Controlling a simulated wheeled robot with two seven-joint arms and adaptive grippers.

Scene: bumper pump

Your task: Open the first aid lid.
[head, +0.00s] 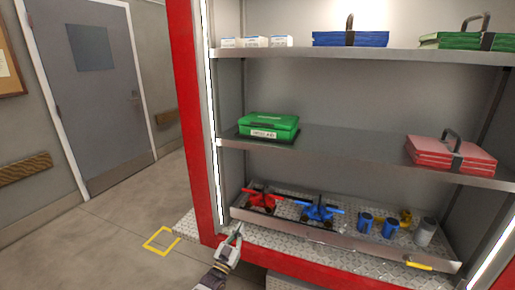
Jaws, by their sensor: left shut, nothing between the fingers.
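The green first aid box (268,127) sits on a dark mat (236,132) at the left end of the middle shelf. Its lid (275,120) looks closed, and a white label (264,134) is on its front. My left gripper (239,231) is low in the head view, below the box and in front of the bottom tray. It is shut and empty, well apart from the box. My right gripper is not in view.
The red cabinet post (188,110) stands left of the box. The middle shelf (340,155) is clear between the box and the red cases (450,155). Open floor lies left.

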